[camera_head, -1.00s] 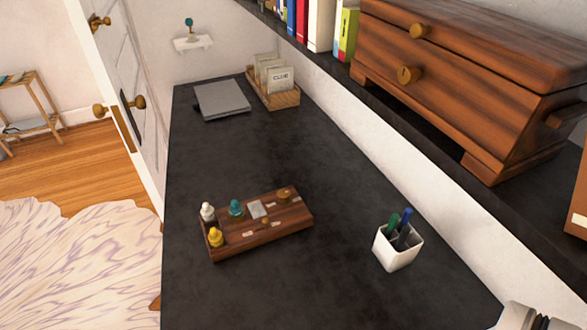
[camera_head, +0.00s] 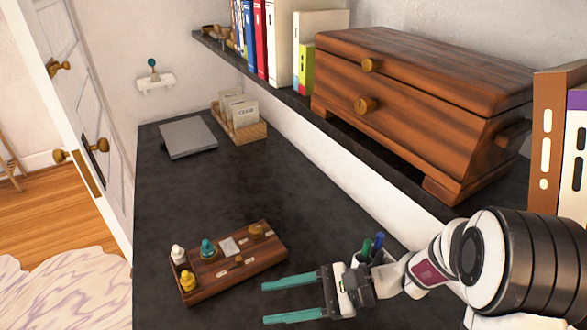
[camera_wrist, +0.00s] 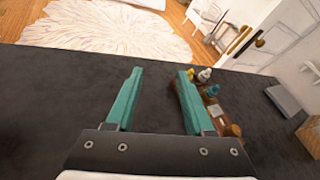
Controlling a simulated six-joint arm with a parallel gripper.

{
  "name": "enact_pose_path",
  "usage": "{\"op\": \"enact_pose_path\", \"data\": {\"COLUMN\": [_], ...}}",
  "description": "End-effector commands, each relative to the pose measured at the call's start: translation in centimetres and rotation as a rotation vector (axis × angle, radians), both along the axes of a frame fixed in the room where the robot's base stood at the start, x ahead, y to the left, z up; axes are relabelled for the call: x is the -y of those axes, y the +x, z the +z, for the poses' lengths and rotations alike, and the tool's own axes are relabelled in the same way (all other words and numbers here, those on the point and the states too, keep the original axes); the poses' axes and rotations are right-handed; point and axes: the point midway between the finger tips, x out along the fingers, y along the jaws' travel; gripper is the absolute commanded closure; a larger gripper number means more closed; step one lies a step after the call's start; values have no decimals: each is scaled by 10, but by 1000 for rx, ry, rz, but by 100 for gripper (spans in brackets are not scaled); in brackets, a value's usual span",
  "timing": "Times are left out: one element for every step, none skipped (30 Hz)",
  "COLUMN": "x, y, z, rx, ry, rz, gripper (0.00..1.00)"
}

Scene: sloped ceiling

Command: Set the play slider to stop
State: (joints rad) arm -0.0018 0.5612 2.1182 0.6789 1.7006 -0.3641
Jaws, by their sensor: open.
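A dark wooden control box (camera_head: 215,283) lies on the black desk in the head view, tilted in the picture. On its front strip a small brass knob (camera_head: 238,261) sits between small pale labels; it may be the play slider, but the lettering is too small to read. My gripper (camera_head: 265,303) is open and empty, with two teal fingers pointing left, in front of the box's right end and apart from it in the picture. In the wrist view my gripper (camera_wrist: 160,72) shows bare desk between its fingers; the box (camera_wrist: 222,122) is partly hidden behind the right finger.
The box also carries white, yellow and teal pieces and a larger brass knob (camera_head: 256,230). A pen cup (camera_head: 360,260) stands behind my gripper, partly hidden. A grey laptop-like slab (camera_head: 188,137) and a card tray (camera_head: 241,132) are farther back. Bare desk (camera_head: 290,200) lies between.

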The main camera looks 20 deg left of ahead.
Motion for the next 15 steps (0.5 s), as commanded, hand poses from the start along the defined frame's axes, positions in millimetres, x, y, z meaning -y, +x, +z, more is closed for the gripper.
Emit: {"op": "enact_pose_path", "data": {"x": [-10, -15, -18, -19, -19, -18, -17, -15, -14, -13, -12, -13, -15, -17, -24], "y": [27, 44, 64, 76, 87, 97, 103, 107, 112, 114, 115, 117, 118, 119, 121], "z": [-26, -41, -62, -78, -94, -111, -122, -131, -141, -147, -151, -154, -156, -156, -156], "rx": [-85, -124, -169, -197, -219, -241, -254, -263, -272, -278, -281, -283, -283, -283, -284], "ry": [82, 131, 184, 217, 242, 265, 279, 288, 298, 303, 306, 308, 309, 309, 309], "rz": [-97, -165, -254, -319, -375, -439, -478, -512, -546, -565, -580, -591, -595, -597, -595], "gripper": [47, 47, 47, 47, 47, 47, 47, 47, 47, 47, 47, 47, 47, 47, 47]}}
